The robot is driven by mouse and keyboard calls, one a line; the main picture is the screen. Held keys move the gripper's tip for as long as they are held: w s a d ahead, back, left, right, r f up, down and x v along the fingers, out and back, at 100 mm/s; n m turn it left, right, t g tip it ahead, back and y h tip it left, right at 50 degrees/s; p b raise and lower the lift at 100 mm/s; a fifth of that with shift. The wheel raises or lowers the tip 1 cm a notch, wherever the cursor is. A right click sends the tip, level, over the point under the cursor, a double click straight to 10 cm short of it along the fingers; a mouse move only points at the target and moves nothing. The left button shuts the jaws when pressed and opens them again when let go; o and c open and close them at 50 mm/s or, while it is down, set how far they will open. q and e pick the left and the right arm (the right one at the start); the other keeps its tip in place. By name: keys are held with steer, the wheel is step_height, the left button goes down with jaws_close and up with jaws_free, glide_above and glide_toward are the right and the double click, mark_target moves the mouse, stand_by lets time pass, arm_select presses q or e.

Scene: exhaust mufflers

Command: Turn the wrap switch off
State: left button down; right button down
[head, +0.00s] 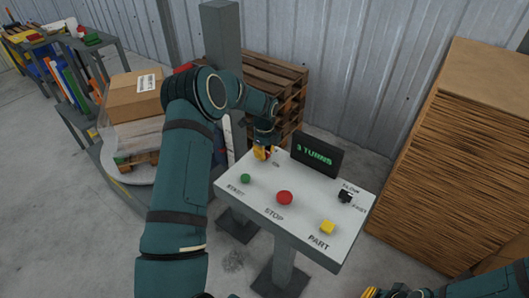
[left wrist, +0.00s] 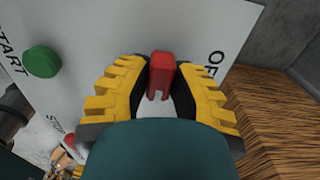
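The wrap switch is a red lever (left wrist: 161,72) on the white control panel (head: 249,200). In the left wrist view it stands between the yellow fingers with black pads of my left gripper (left wrist: 163,66), which look closed against both its sides. A partly covered "OF" label lies to its right. In the head view my left gripper (head: 262,153) is at the panel's back left corner and hides most of the switch. My right gripper (head: 384,292) shows only partly at the bottom edge; its fingers are not clear.
The panel carries a green START button (head: 245,178), a red STOP button (head: 285,198), a yellow PART button (head: 327,227), a black selector (head: 345,196) and a display (head: 317,155) reading "3 TURNS". A brown stack (head: 440,160) stands right, a boxed pallet load (head: 135,97) left.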

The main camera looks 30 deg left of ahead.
arm_select(q)
steer(key=shift+f+n, duration=0.1)
steer(key=shift+n, duration=0.2)
steer(key=n+b, duration=0.1)
steer(key=n, duration=0.2)
steer(key=shift+s+f+n+b, duration=0.1)
steer(key=shift+n+b, duration=0.2)
steer(key=shift+b, duration=0.05)
steer(key=n+b, duration=0.1)
steer(key=n, duration=0.3)
steer(key=shift+n, duration=0.3)
steer(key=n+b, duration=0.1)
steer(key=n, duration=0.3)
steer(key=shift+d+n, duration=0.1)
steer(key=shift+n, duration=2.4)
steer(key=c, duration=0.8)
jaws_free()
